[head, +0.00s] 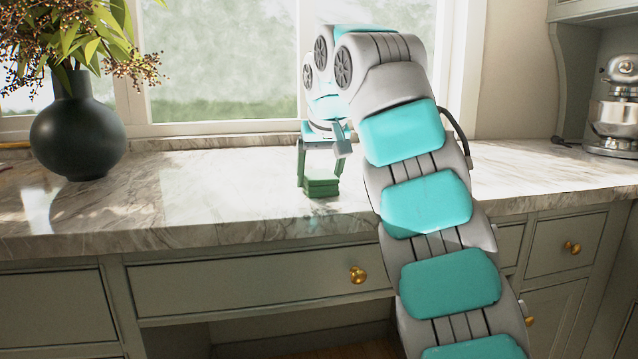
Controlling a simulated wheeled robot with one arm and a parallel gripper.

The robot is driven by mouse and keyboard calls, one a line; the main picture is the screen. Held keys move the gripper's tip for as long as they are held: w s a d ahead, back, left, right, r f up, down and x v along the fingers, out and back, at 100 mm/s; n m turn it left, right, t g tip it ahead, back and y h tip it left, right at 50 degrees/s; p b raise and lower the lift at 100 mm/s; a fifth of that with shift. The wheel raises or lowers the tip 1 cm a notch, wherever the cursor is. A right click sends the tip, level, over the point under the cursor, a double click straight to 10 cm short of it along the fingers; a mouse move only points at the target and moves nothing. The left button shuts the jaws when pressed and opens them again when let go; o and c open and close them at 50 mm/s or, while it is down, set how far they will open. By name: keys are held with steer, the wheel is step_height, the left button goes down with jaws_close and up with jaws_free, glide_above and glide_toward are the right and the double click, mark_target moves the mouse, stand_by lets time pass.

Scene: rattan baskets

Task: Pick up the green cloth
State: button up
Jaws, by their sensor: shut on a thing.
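The green cloth (321,187) is a small folded stack on the marble counter, near the front edge and left of my arm. My gripper (319,172) points down over it, with one finger on each side. The fingers are shut on the cloth. The cloth seems to be at counter level; I cannot tell whether it touches the counter. My arm hides part of the counter to the right of the cloth.
A dark round vase (77,135) with leafy branches stands at the left of the counter (225,185). A silver stand mixer (615,105) is at the far right. A window is behind, and drawers with brass knobs (357,275) are below. The counter between vase and cloth is clear.

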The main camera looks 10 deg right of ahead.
mark_target(319, 172)
steer(key=shift+c, duration=0.7)
steer(key=shift+r, duration=0.15)
step_height(319, 172, up, 4)
steer(key=p, duration=0.3)
steer(key=shift+a+f, duration=0.1)
steer(key=shift+f, duration=0.15)
steer(key=shift+s+d+f, duration=0.15)
steer(key=shift+s+d, duration=0.05)
steer(key=shift+d, duration=0.05)
steer(key=s+d+b, duration=0.1)
steer(key=s+d, duration=0.2)
steer(key=s+d+r+b, duration=0.1)
steer(key=s+d, duration=0.3)
steer(key=s+d+b, duration=0.1)
steer(key=s+d, duration=0.2)
steer(key=s, duration=0.1)
steer(key=shift+s+d+r, duration=0.1)
steer(key=shift+d+r, duration=0.15)
steer(key=shift+d, duration=0.1)
